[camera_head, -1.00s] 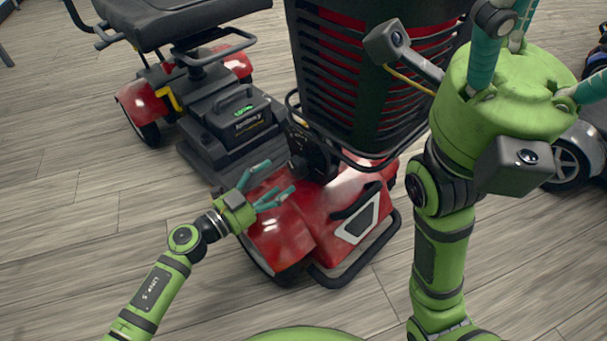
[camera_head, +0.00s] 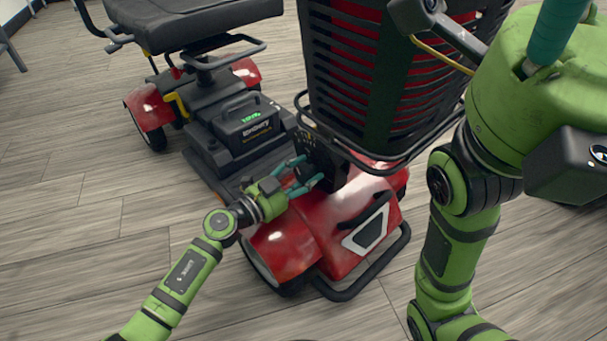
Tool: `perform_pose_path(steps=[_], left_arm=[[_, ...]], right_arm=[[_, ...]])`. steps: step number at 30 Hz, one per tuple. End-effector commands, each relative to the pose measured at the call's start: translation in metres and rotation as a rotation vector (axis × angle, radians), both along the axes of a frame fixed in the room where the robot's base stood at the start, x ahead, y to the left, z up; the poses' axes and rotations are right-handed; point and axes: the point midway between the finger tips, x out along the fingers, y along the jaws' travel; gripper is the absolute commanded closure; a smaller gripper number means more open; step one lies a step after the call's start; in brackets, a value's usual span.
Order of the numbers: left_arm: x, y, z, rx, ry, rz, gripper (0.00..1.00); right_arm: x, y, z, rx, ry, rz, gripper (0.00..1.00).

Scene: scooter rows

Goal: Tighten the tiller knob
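A red scooter (camera_head: 322,229) with a black basket (camera_head: 385,80) on its front stands before me. Its black tiller base (camera_head: 316,152) rises behind the red front cover. My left gripper (camera_head: 306,180) has its teal fingers spread apart beside the tiller base. I cannot tell whether the fingertips touch it. The tiller knob is too small or hidden to make out. My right arm rises at the right with a large green gripper body (camera_head: 540,85) close to the camera. One teal finger shows there, and the fingertips are out of the picture.
The scooter's black seat (camera_head: 190,20) and battery box (camera_head: 243,125) are behind the tiller. The basket overhangs the tiller base from above. Wood-plank floor (camera_head: 70,230) is clear at the left.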

Motion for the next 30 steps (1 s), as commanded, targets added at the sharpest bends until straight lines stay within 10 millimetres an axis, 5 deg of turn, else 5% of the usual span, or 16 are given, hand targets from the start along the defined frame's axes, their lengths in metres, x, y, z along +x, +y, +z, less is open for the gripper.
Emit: perform_pose_path(steps=[16, 30], left_arm=[[-0.0002, -0.0007, 0.0019, 0.051, -0.059, -0.001, 0.8], [-0.0005, -0.0014, 0.0018, 0.311, -0.351, -0.003, 0.8]], right_arm=[[0.0, 0.0, 0.0031, 0.0, -0.001, 0.001, 0.35], [0.0091, -0.0013, -0.0003, 0.001, 0.028, -0.001, 0.35]])
